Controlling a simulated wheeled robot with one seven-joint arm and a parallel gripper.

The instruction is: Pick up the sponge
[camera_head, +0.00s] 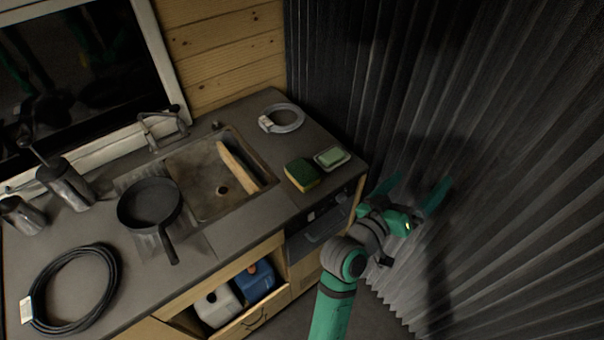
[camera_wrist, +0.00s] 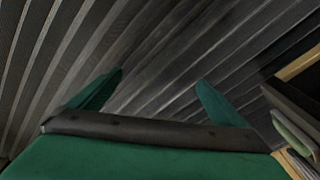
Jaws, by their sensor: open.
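The sponge (camera_head: 302,174), green on top with a yellow side, lies on the grey counter near its right front edge, left of a soap dish. My gripper (camera_head: 412,192) is open and empty, right of the counter, in front of the grey pleated curtain. It is apart from the sponge. In the wrist view, the two green fingers of my gripper (camera_wrist: 160,85) are spread with only curtain between them. The counter's edge shows at the right of that view; I cannot clearly make out the sponge there.
A soap dish with green soap (camera_head: 331,157) sits right beside the sponge. A white cable coil (camera_head: 282,118) lies behind. The sink (camera_head: 205,205) holds a wooden board (camera_head: 238,163). A black pan (camera_head: 149,203) and a black hose coil (camera_head: 112,262) are further left. The curtain (camera_head: 500,150) closes the right side.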

